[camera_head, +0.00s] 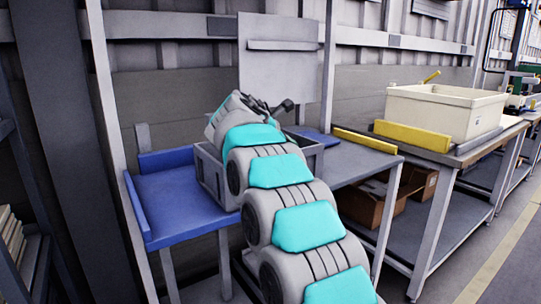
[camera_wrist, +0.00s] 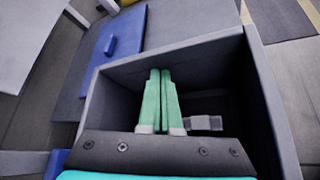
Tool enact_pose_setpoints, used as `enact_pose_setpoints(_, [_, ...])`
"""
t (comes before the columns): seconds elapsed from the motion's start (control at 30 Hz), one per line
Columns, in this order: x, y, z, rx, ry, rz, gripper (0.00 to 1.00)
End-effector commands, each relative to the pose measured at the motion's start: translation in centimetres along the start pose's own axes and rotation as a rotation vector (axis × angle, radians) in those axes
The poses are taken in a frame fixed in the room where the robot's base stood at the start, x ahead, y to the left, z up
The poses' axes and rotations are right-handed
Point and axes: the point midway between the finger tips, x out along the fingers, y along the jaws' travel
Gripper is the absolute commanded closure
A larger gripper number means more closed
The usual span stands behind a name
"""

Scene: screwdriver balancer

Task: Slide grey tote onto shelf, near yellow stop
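The grey tote (camera_head: 208,176) sits on the blue left part (camera_head: 180,205) of the table, close to the grey shelf surface (camera_head: 350,163). My arm covers much of the tote in the head view. The fingers are hidden in the head view.
A bench on the right holds a cream bin (camera_head: 440,108) behind another yellow bar (camera_head: 411,136). A cardboard box (camera_head: 362,207) sits below.

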Motion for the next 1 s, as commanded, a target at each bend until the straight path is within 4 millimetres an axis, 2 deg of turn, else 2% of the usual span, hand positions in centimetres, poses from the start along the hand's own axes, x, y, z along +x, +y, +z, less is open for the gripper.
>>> enact_pose_setpoints(1.0, [5.4,-0.1,3.7,0.001,-0.001,-0.004,1.00])
